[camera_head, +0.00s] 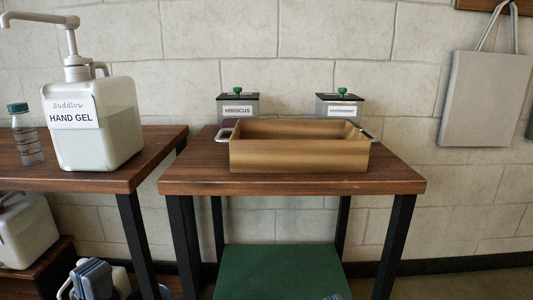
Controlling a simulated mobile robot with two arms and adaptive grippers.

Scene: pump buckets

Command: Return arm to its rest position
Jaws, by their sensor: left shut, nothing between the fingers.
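My left gripper (95,276) shows low at the bottom left, blue-grey and partly cut off by the frame edge. It is shut and empty, below the level of the left tabletop and apart from the things on it. A white pump bottle labelled HAND GEL (112,140) stands on the left table (90,180). A brown open bin (300,156) with metal side handles sits on the middle table (300,186).
Two dark boxes with green knobs stand behind the bin, one labelled HIBISCUS (238,110), the other (340,110) hard to read. A clear bottle (27,143) stands left of the gel. A white jug (25,232) sits lower left. A grey bag (480,100) hangs right.

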